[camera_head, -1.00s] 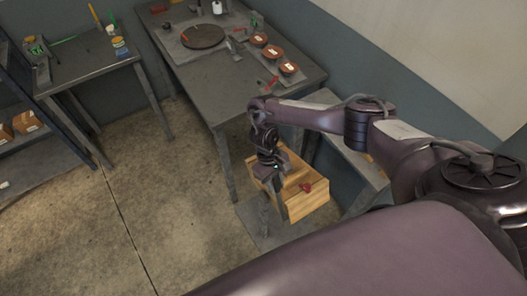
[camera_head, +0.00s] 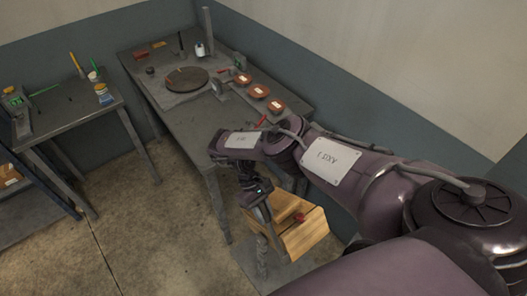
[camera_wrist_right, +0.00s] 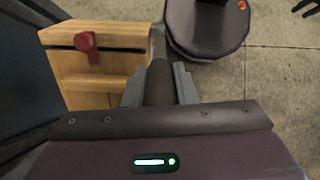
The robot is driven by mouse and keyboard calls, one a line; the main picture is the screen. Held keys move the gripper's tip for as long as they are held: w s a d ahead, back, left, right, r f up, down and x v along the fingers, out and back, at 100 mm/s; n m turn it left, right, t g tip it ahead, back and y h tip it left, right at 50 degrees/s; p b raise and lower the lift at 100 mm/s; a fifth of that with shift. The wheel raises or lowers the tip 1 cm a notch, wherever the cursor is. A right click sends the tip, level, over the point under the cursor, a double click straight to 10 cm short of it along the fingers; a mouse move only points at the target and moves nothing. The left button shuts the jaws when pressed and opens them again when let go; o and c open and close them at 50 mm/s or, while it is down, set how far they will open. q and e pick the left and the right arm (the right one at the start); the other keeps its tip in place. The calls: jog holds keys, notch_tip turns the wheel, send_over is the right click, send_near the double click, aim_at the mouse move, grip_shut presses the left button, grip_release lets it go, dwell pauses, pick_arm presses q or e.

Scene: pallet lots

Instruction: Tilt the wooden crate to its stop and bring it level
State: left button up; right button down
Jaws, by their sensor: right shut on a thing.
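The wooden crate (camera_head: 306,236) is low at the right-hand front of the workbench in the head view, tilted, with a small red knob (camera_head: 299,217) on it. In the wrist view the crate (camera_wrist_right: 110,65) and its red knob (camera_wrist_right: 87,43) are at the left. My right gripper (camera_head: 262,212) is at the crate's left side. In the wrist view its fingers (camera_wrist_right: 160,88) are shut on a dark round bar (camera_wrist_right: 160,75) beside the crate. How the bar joins the crate is hidden. My left gripper is not clearly in view.
A grey stand (camera_head: 262,262) is under the crate. The grey workbench (camera_head: 190,125) behind carries a dark disc (camera_head: 187,79) and several reddish-brown round pieces (camera_head: 259,91). A smaller table (camera_head: 62,118) stands left. The floor (camera_head: 150,230) left of the crate is clear.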

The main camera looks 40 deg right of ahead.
jog(key=shift+w+r, duration=0.15)
jog(key=shift+w, duration=0.15)
jog(key=c, duration=1.5)
grip_release()
jog(key=o, duration=0.3)
jog(key=shift+o, duration=0.2)
jog(key=b+v, duration=0.3)
jog(key=v, duration=0.4)
jog(key=shift+w+r, duration=0.2)
jog(key=shift+w, duration=0.05)
